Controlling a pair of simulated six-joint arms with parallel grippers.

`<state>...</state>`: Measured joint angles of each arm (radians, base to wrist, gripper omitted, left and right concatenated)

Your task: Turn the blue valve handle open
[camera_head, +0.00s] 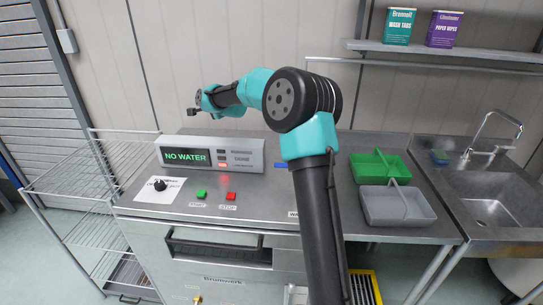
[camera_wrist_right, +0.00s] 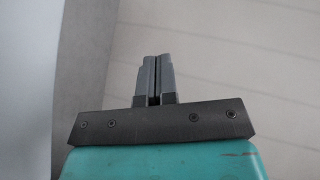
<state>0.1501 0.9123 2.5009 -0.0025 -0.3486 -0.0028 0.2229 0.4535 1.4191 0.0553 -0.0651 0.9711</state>
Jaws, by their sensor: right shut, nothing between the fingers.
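My right gripper (camera_head: 192,111) is raised in the air in front of the back wall, above the control box. In the right wrist view its two fingers (camera_wrist_right: 154,82) are shut together with nothing between them. I see no clear blue valve handle. A small blue patch (camera_head: 280,165) shows on the counter just left of my arm; it is partly hidden, and I cannot tell what it is. The control box display (camera_head: 187,156) reads "NO WATER". My left gripper is not in view.
The counter holds a black knob (camera_head: 160,185), a green button (camera_head: 201,194) and a red button (camera_head: 231,196). Green (camera_head: 367,166) and grey (camera_head: 405,204) caddies stand right of my arm, before the sink (camera_head: 497,207). A wire rack (camera_head: 75,175) is at left. A brass-coloured fitting (camera_head: 197,299) is low in front.

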